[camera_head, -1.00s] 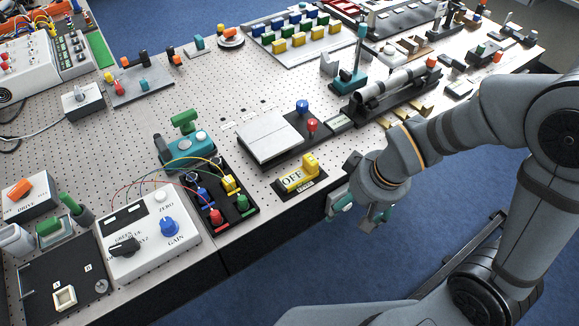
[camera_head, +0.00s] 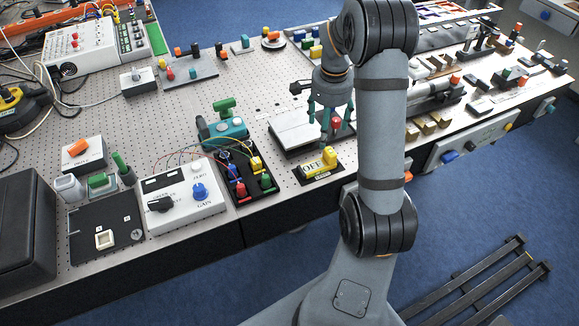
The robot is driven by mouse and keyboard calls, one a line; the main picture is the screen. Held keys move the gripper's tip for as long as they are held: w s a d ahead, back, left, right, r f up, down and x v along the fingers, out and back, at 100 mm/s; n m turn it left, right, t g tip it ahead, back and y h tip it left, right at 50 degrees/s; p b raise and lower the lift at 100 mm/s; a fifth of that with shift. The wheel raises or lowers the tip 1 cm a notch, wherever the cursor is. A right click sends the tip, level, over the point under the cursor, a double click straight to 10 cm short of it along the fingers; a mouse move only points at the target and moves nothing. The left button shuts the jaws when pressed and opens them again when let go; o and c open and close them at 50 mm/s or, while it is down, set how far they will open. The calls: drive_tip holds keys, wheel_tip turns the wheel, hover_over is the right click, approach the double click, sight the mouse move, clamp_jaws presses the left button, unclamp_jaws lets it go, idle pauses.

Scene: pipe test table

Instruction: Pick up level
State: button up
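I cannot tell for certain which object is the level. My gripper (camera_head: 331,122) is over the table with its teal fingers pointing down. The fingers look spread apart, with a red knob (camera_head: 337,124) showing between or just behind them; contact cannot be made out. The knob belongs to a dark base beside a flat pale plate (camera_head: 290,132). A teal body with a green handle (camera_head: 224,127) stands to the left. A long grey cylinder (camera_head: 436,95) lies on a dark mount to the right, partly hidden by my arm.
A yellow OFF switch (camera_head: 318,167) sits near the front edge, below my gripper. A dark block with coloured plugs (camera_head: 248,180) and a white GAIN box (camera_head: 182,197) are left of it. Coloured blocks (camera_head: 312,48) stand behind. Perforated board (camera_head: 180,112) is bare at centre left.

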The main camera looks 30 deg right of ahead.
sight(329, 154)
drive_tip(key=s+m, duration=0.3)
drive_tip(key=shift+a+f+g+y, duration=0.1)
drive_tip(key=shift+a+g+y, duration=0.2)
drive_tip(key=shift+g, duration=0.1)
drive_tip(key=shift+f+m, duration=0.25)
drive_tip(key=shift+m, duration=0.15)
wheel_tip(329, 154, down, 4)
drive_tip(key=shift+w+a+r+p, duration=0.1)
drive_tip(key=shift+r+p, duration=0.1)
drive_tip(key=shift+p, duration=0.15)
drive_tip(key=shift+d+f+p, duration=0.2)
drive_tip(key=shift+f+p, duration=1.05)
drive_tip(key=shift+f, duration=1.9)
drive_tip(key=c, duration=0.3)
drive_tip(key=c, duration=1.1)
drive_tip(key=shift+c, duration=0.2)
